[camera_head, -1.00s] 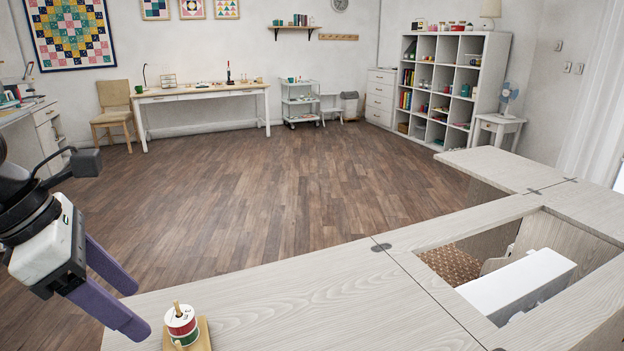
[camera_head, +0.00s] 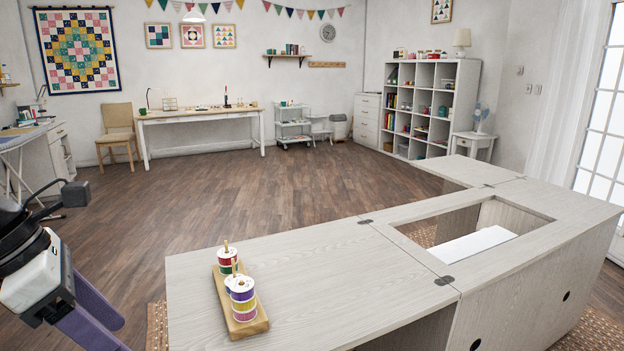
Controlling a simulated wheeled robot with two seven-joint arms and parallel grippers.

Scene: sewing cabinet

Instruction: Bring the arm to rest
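My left gripper (camera_head: 98,318) hangs at the lower left, pointing down and to the right. Its two purple fingers are apart with nothing seen between them, and the lower tips are cut off by the picture's edge. It is left of the sewing cabinet (camera_head: 330,270), apart from it. My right arm and gripper are not in view.
On the cabinet's left leaf stands a wooden spool holder (camera_head: 246,328) with several thread spools (camera_head: 241,291). To the right is an opening with a white machine top (camera_head: 472,246) low inside. The wooden floor (camera_head: 270,195) beyond is clear.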

